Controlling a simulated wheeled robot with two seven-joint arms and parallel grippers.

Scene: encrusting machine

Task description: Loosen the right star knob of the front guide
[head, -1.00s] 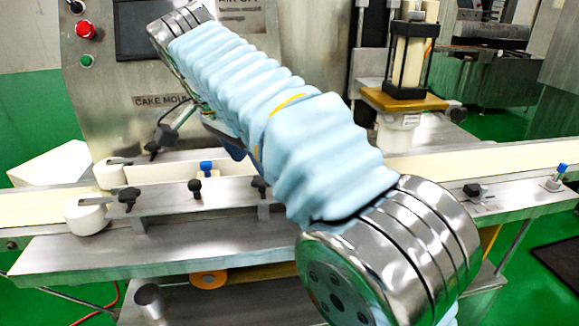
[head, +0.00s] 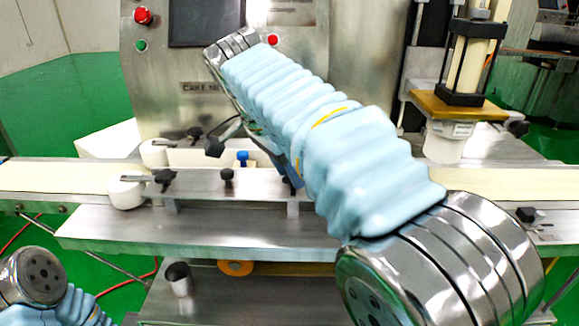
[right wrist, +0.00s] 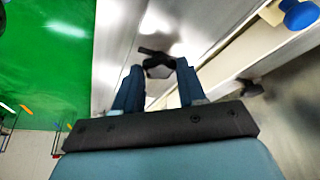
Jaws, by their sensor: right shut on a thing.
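The front guide (head: 262,187) is a steel bar along the near side of the belt in the head view. Its left black knob (head: 164,178) and a middle black knob (head: 228,177) show there. The right star knob is hidden behind my right arm in that view. In the right wrist view, the dark star knob (right wrist: 158,70) sits between the fingertips of my right gripper (right wrist: 160,78), which is shut on it. In the head view only a little of this gripper (head: 290,172) shows beneath the sleeve. My left gripper is not in view.
A blue knob (head: 242,158) stands behind the guide; it also shows in the right wrist view (right wrist: 300,15). A white roller (head: 126,193) is at the guide's left end. A steel tray (head: 180,228) lies in front, and the machine panel (head: 190,60) rises behind.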

